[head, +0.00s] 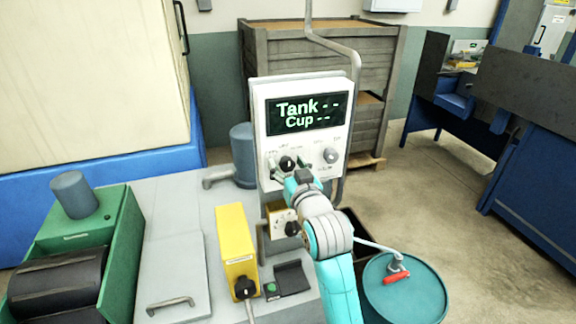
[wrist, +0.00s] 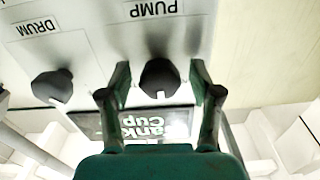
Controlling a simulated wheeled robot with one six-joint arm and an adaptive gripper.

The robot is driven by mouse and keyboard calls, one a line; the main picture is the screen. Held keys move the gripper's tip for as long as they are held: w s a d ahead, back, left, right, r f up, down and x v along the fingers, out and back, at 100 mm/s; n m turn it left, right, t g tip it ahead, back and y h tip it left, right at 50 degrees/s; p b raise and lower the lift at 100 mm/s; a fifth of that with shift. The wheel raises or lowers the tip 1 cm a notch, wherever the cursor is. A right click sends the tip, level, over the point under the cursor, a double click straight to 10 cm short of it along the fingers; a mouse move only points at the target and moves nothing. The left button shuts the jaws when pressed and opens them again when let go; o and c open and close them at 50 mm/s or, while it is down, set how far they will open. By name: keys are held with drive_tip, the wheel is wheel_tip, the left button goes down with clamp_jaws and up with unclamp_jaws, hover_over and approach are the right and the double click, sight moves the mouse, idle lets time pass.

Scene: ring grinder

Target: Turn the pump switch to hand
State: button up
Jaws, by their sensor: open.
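The pump switch is a black knob (wrist: 158,76) under the label PUMP, upside down in the wrist view. In the head view it is the left knob (head: 287,163) on the white control panel (head: 259,105). Its white mark points down in the wrist view. My gripper (wrist: 160,72) is open, with one green finger on each side of the knob and a visible gap at each. In the head view my gripper (head: 288,172) is at the panel's lower left. The switch's position labels are too small to read or hidden.
The drum knob (wrist: 52,86) sits beside the pump knob. The panel's display (head: 305,112) reads "Tank -- Cup --". Below the panel are a small box with a black knob (head: 292,228) and a yellow box (head: 236,245). A teal drum (head: 405,300) stands at the right.

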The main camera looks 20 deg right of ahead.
drive_tip(key=c, duration=1.2)
drive_tip(key=shift+o, duration=0.2)
drive_tip(key=shift+n, duration=0.3)
drive_tip(key=n, duration=1)
drive_tip(key=shift+n, duration=0.4)
